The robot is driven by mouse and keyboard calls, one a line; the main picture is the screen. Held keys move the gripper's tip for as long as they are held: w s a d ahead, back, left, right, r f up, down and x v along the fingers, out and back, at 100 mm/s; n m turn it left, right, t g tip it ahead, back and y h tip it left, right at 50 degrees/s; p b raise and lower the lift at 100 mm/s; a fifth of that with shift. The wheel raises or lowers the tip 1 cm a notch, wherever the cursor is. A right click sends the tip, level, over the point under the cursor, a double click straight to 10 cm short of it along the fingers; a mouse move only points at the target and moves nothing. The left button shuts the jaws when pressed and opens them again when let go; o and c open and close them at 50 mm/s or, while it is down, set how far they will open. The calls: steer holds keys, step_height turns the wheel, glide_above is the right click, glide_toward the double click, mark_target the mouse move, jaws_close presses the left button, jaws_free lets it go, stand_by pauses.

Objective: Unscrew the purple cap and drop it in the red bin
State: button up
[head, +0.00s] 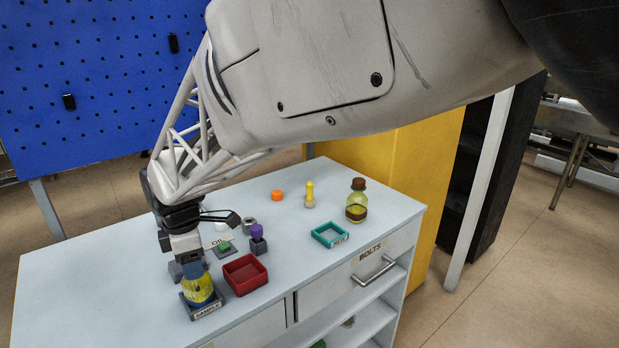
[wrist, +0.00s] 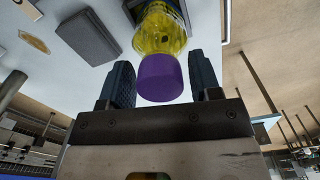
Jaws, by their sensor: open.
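The sample bottle (head: 200,291), clear with yellow contents, stands on a dark base labelled SAMPLE at the counter's front left. Its purple cap (wrist: 160,78) is on the bottle (wrist: 160,33) in the wrist view; in the head view my gripper hides it. My gripper (head: 190,266) is over the bottle top, pointing down. In the wrist view its open fingers (wrist: 160,68) stand either side of the cap, with a gap visible on each side. The red bin (head: 246,286), a small open tray, sits just right of the bottle and looks empty.
A dark block with a purple top (head: 257,231) and a green piece (head: 224,246) stand behind the red bin. A grey block (wrist: 88,38) lies near the bottle.

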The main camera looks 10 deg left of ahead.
steer(key=shift+m, duration=0.4)
steer(key=shift+m, duration=0.7)
steer(key=shift+m, duration=0.8)
steer(key=c, duration=0.6)
